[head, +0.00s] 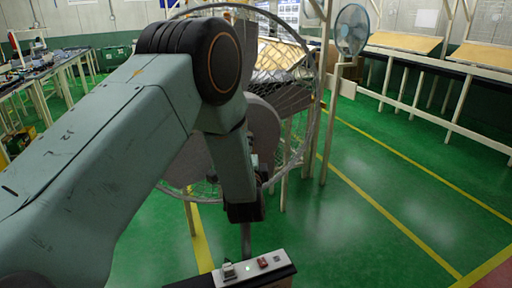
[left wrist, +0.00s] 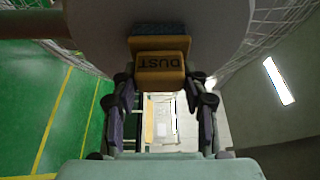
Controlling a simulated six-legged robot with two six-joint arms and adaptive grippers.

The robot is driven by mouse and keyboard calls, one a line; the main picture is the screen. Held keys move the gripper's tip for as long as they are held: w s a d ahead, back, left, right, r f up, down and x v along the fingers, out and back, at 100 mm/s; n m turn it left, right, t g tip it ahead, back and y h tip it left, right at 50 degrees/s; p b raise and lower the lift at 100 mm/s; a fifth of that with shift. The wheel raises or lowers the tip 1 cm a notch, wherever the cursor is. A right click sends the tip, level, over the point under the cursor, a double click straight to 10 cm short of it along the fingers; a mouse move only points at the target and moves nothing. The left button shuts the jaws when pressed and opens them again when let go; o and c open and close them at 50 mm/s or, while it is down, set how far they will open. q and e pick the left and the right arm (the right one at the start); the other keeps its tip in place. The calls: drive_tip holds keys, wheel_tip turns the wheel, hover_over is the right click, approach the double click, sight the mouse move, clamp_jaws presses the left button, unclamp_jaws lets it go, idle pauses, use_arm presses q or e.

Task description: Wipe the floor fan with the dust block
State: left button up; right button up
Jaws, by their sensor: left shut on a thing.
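The floor fan is large, with a round wire cage (head: 302,122) and a grey round hub (head: 264,128) in the head view. Its pale underside or disc (left wrist: 95,30) fills the top of the left wrist view. The dust block (left wrist: 160,68), yellow with the word DUST and a blue pad edge, sits between the fingers of my left gripper (left wrist: 160,88), which is shut on it. The block's pad side faces the fan disc and looks against or very close to it; contact cannot be told. In the head view my left arm hides the block and much of the fan. My right gripper is out of view.
A small panel (head: 262,264) with switches and a green light stands low in front. A smaller fan (head: 351,30) stands on a post behind. Workbenches line the left and right. The green floor (head: 385,190) on the right is clear.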

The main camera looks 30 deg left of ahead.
use_arm(q)
drive_tip(key=shift+s+a+p, duration=0.5)
drive_tip(key=shift+s+p, duration=0.1)
drive_tip(key=shift+p, duration=0.05)
idle(0.8)
drive_tip(key=shift+w, duration=0.1)
